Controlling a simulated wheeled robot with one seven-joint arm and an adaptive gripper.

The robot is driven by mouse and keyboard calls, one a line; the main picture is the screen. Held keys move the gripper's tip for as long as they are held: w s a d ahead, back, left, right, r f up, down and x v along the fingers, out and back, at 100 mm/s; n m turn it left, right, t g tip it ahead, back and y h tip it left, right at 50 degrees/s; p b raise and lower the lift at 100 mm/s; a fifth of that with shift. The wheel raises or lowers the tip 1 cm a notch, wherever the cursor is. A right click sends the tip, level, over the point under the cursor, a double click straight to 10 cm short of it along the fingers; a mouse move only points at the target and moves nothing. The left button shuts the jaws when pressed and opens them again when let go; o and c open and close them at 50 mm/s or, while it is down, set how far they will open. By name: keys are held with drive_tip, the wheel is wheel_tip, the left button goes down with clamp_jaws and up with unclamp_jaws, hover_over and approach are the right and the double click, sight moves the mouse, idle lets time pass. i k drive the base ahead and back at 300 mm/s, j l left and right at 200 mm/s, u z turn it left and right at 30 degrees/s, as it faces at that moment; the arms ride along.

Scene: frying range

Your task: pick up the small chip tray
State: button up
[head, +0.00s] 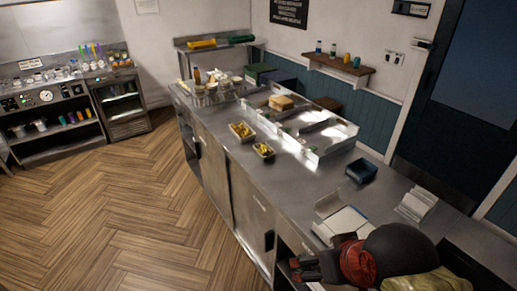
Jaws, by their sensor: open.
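Two trays of yellow chips stand on the steel counter, left of the fryer section. The small chip tray (264,150) appears to be the nearer one, and it looks slightly smaller than the other chip tray (241,130). The two are close together, with a narrow gap between them. My gripper (297,269) is at the bottom of the view, by the counter's near front edge. It is dark, open and well apart from both trays. Nothing hides the trays.
The steel counter (237,162) runs diagonally. A dark blue container (361,170), white paper sheets (343,223) and a pale stack (417,204) stand nearer me. A metal fryer unit (325,137) is right of the trays. The wooden floor (130,215) to the left is clear.

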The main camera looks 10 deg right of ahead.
sight(264, 152)
drive_tip(key=i+j, duration=0.45)
drive_tip(key=i, duration=0.25)
drive_tip(key=i+j+z, duration=0.15)
drive_tip(key=i+j, duration=0.3)
drive_tip(key=i, duration=0.2)
drive_tip(key=i+j, duration=0.55)
drive_tip(key=i+l+z, duration=0.05)
drive_tip(key=i, duration=0.1)
